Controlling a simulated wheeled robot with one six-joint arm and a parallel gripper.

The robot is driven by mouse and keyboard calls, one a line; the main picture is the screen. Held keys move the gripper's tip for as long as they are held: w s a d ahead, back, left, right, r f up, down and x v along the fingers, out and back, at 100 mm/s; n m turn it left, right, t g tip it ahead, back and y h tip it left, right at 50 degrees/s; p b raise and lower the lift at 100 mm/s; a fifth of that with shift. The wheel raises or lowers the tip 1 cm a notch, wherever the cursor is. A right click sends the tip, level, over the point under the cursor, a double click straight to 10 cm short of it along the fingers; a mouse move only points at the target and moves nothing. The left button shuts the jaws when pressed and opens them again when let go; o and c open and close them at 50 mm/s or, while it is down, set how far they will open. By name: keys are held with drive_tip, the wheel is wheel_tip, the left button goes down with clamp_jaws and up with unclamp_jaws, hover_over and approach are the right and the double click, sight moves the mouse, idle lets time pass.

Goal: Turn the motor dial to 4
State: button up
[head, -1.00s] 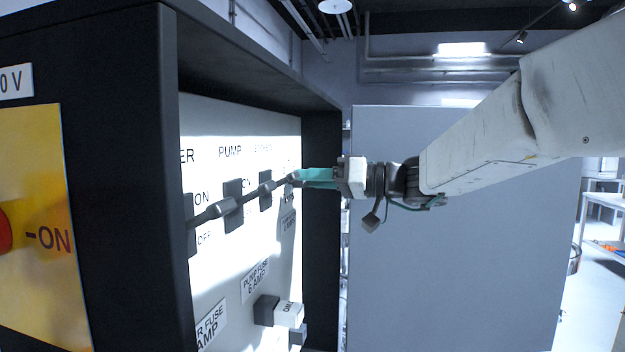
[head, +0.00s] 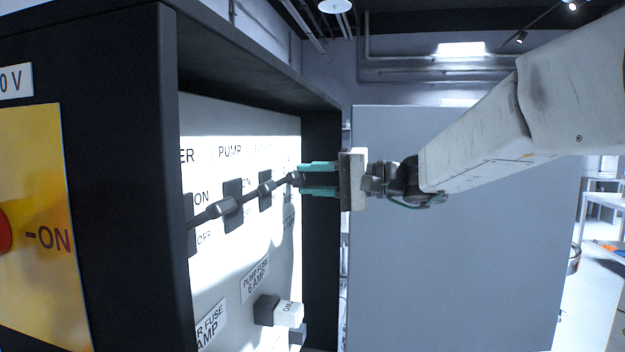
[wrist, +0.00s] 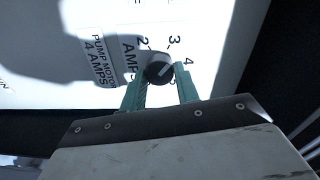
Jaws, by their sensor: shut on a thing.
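The motor dial (wrist: 158,66) is a small dark round knob on the white panel, with the numbers 2, 3 and 4 printed around it. A pale mark on its face slants up to the right, toward the side of 3 and 4; I cannot tell exactly which number it meets. My gripper (wrist: 162,78) has its two green fingers on either side of the dial and is shut on it. In the head view my gripper (head: 298,180) reaches the panel's right part, and the dial is mostly hidden there by fingers and a lever.
Several black lever switches (head: 222,207) stick out from the panel left of my gripper. A fuse block (head: 288,312) is below. The dark cabinet frame (head: 322,250) borders the panel at right, beside a large grey door (head: 450,260).

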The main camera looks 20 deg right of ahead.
drive_tip(key=m, duration=0.4)
drive_tip(key=shift+f, duration=0.1)
drive_tip(key=m, duration=0.5)
drive_tip(key=shift+g, duration=0.3)
idle(0.4)
drive_tip(key=o, duration=1)
drive_tip(key=v, duration=0.8)
drive_tip(key=shift+f, duration=0.15)
